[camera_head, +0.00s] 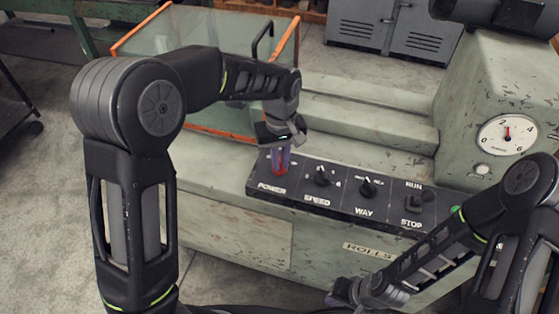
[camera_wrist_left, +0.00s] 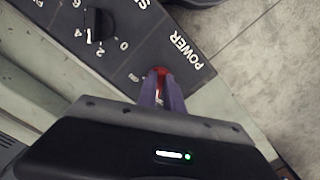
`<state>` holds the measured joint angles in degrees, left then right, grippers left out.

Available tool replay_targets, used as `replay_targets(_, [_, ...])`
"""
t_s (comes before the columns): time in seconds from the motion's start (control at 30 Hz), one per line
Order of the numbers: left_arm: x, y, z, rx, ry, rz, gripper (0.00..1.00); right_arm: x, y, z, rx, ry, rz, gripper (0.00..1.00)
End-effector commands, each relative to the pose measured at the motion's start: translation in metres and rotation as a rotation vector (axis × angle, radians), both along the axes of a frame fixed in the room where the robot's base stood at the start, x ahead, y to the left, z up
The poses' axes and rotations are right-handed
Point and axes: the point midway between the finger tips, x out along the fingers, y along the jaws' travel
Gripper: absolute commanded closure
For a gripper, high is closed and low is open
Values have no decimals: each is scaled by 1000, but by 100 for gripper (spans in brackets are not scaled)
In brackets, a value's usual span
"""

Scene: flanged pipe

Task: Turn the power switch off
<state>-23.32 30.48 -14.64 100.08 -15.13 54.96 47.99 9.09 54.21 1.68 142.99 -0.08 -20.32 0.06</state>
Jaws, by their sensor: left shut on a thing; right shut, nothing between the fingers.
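The power switch (camera_head: 279,169) is a red handle at the left end of the black control panel, above the label POWER. My left gripper (camera_head: 281,158) reaches down over it from above, with its purple fingers shut on the red handle. In the left wrist view the red switch (camera_wrist_left: 159,72) shows between the tips of the gripper (camera_wrist_left: 160,85), with most of it hidden by the fingers. Whether the switch stands at on or off cannot be told. My right gripper (camera_head: 345,296) is at the bottom of the head view, low in front of the machine, shut and empty.
The panel (camera_head: 340,205) also carries a speed knob (camera_head: 321,177), a way knob (camera_head: 368,188) and a run/stop switch (camera_head: 417,199) to the right. A dial gauge (camera_head: 507,134) sits on the machine at right. A glass guard with orange edges (camera_head: 176,45) stands behind my left arm.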

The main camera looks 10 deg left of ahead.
Motion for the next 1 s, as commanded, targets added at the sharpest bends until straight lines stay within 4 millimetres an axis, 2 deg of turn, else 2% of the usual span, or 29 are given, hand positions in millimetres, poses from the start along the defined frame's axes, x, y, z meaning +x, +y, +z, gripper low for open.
replay_targets(0.4, [2, -2, 1, -1, -3, 219, 100, 0, 0, -2, 0, 0, 0, 100])
replay_targets(0.9, [2, -2, 1, -1, -4, 244, 100, 0, 0, -2, 0, 0, 0, 100])
replay_targets(0.93, [2, -2, 1, -1, -4, 244, 88, 0, 0, -2, 0, 0, 0, 100])
replay_targets(1.0, [2, -2, 1, -2, -3, 244, 82, 0, 0, -2, 0, 0, 0, 100])
